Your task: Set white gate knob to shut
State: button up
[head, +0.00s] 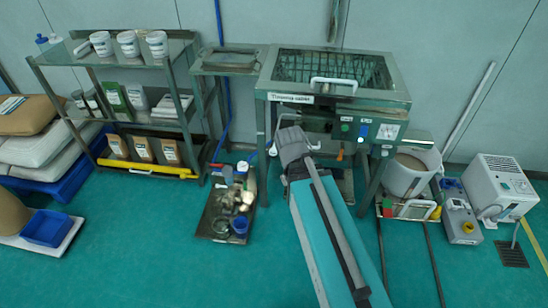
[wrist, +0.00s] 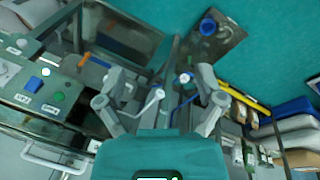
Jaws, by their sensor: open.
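A small white knob (wrist: 184,78) shows in the wrist view, between the spread fingers of my gripper (wrist: 161,84). Close to it is a white-ended lever (wrist: 158,95); I cannot tell which of the two is the gate knob, or its setting. In the head view a white knob (head: 272,151) shows just left of my gripper (head: 288,124). My gripper is open and empty, in front of the left side of the sieve machine (head: 270,84). No contact between fingers and knob can be made out.
The control panel has a green button (head: 346,127), a blue knob (head: 364,130) and a dial plate (head: 388,131). An orange handle (head: 340,154) is below. A tray of small items (head: 212,220) lies on the floor at left. A shelf rack (head: 150,125) stands farther left.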

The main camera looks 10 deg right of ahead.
jog(key=w+d+f+n+t+h+b, duration=0.4)
jog(key=w+f+n+t+h+b, duration=0.25)
jog(key=w+f+n+b, duration=1)
jog(key=w+a+f+n+t+y+b, duration=0.2)
jog(key=a+n+t+b, duration=0.7)
jog(key=b, duration=1.2)
jog(key=shift+w+f+n+y+b, duration=0.35)
jog(key=shift+w+f+n, duration=0.95)
jog(key=shift+n, duration=0.85)
jog(key=shift+f, duration=0.1)
